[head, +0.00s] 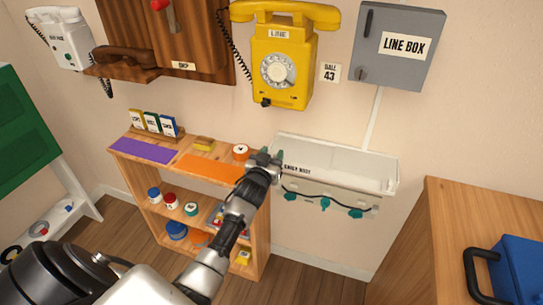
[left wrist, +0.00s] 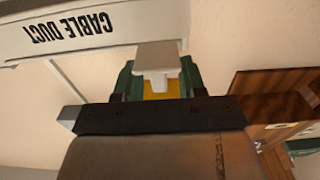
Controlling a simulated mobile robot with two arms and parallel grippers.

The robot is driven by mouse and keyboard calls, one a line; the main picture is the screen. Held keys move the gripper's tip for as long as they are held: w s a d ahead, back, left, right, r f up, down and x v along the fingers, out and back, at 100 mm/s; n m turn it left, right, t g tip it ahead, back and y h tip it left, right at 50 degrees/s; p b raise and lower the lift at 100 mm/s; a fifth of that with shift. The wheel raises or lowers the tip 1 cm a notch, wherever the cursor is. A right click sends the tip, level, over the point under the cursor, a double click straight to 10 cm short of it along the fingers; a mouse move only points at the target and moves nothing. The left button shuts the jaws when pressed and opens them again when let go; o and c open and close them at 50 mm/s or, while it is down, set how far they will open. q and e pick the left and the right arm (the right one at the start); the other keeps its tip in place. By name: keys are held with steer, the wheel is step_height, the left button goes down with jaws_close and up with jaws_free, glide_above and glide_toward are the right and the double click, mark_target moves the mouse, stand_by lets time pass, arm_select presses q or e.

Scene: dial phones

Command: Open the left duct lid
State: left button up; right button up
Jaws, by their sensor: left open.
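The white cable duct (head: 345,168) is a long box on the wall, with its lettering partly covered by my left gripper in the head view. The duct (left wrist: 40,40) also shows at the upper left of the left wrist view, its lettering upside down. My left gripper (head: 268,157) is at the duct's left end. In the left wrist view the gripper (left wrist: 158,82) is open, with a white tab (left wrist: 158,58) between its green-sided fingers. I cannot tell whether they touch it. I cannot tell how far the lid is open. My right gripper is out of view.
Below the duct hangs a dark cable with teal clips (head: 325,203). A wooden shelf (head: 262,230) with small jars stands under my left arm. A yellow phone (head: 283,95) and a grey line box (head: 375,65) hang above. A wooden cabinet (head: 440,225) stands at right.

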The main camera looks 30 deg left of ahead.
arm_select(q)
steer(key=shift+c, duration=0.3)
jaws_close()
